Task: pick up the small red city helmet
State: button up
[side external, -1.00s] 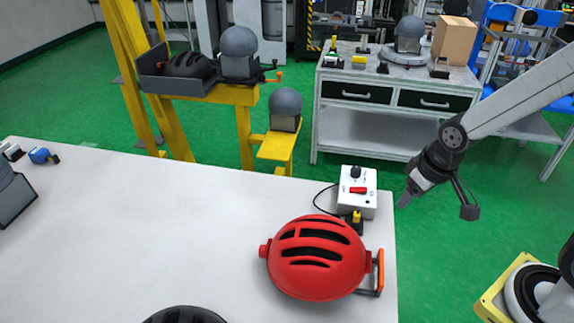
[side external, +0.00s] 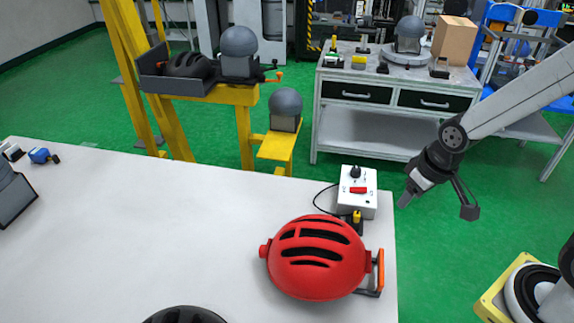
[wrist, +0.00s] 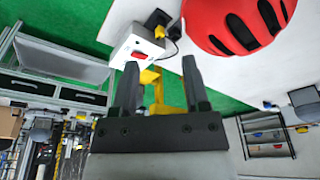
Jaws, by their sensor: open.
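The red helmet (side external: 317,258) with black vent slots lies on the white table at its right end, in the side view. It also shows at the top right of the wrist view (wrist: 232,22), partly cut off by the frame. My gripper (side external: 438,200) is open and empty, to the right of the table's edge and apart from the helmet. In the wrist view its two dark fingers (wrist: 160,75) are spread, with nothing between them.
A white control box (side external: 358,192) with a red switch stands behind the helmet. An orange-handled bracket (side external: 380,270) touches or adjoins the helmet's right side. A dark helmet (side external: 185,315) is partly visible at the front edge. The white table's (side external: 130,235) middle is clear.

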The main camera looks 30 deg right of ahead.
jog(key=shift+c, duration=0.5)
jog(key=n+y, duration=0.4)
jog(key=n, duration=0.5)
send_over(333, 226)
jog(key=f, duration=0.1)
jog(key=d+f, duration=0.1)
jog(key=shift+s+f, duration=0.25)
jog(key=shift+f, duration=0.05)
jog(key=shift+a+f, duration=0.1)
jog(key=shift+f, duration=0.05)
jog(key=shift+x, duration=1.2)
